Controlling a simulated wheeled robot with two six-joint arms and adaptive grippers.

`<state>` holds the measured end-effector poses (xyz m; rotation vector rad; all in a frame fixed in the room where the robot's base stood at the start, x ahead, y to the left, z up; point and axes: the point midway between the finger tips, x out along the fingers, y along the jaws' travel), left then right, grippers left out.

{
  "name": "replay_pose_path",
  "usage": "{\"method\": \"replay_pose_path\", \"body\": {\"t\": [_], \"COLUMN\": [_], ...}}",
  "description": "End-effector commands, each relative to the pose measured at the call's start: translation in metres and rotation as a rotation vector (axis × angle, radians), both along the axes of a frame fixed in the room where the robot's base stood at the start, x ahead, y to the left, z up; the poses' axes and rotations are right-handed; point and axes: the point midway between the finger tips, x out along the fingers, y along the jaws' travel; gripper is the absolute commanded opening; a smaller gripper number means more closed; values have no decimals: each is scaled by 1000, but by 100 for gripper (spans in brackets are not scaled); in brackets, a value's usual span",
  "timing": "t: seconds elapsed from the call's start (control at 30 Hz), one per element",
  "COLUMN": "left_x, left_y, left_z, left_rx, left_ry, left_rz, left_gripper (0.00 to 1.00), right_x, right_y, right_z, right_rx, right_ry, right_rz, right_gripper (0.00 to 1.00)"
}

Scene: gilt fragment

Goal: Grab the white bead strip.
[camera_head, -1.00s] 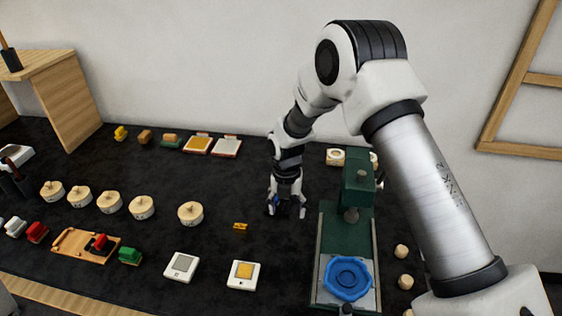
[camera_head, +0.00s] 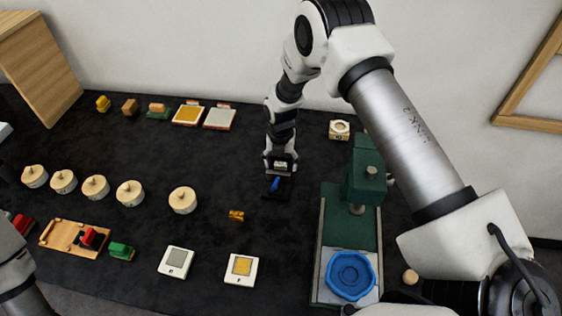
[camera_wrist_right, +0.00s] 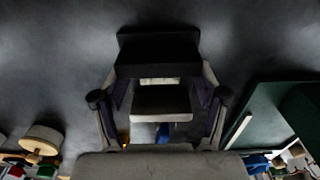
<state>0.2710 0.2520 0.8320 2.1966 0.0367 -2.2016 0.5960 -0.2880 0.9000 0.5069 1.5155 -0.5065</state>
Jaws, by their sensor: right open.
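My right gripper (camera_head: 281,166) is low over the dark table, at a small black stand (camera_head: 276,190) with a blue piece (camera_head: 275,184) on it. A short pale strip (camera_wrist_right: 160,82), likely the white bead strip, shows between the fingers behind that block. Its beads are too small and dark to make out. I cannot tell whether the fingers touch it. My left gripper is not in view.
A green press (camera_head: 364,180) with a blue dish (camera_head: 351,275) stands close to the right of the gripper. A yellow piece (camera_head: 236,215), several round wooden pots and two white square pads lie to the left.

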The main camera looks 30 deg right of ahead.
Motion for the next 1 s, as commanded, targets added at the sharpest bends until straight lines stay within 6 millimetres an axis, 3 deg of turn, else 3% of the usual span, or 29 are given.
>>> {"method": "replay_pose_path", "body": {"t": [0.1,0.17,0.27,0.67,0.77,1.0], "left_x": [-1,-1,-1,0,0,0], "left_y": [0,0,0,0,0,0], "left_z": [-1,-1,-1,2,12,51], "left_rx": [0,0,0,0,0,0], "left_ry": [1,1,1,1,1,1], "left_rz": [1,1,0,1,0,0], "left_gripper": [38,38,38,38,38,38], "right_x": [1,1,1,1,1,2], "right_y": [0,0,0,0,0,0], "right_z": [0,0,0,5,20,81], "right_rx": [0,0,0,0,0,-1], "right_ry": [-2,-2,-1,-1,-4,-6], "right_rz": [0,0,0,0,0,1], "right_gripper": [71,53,18,17,17,17]}}
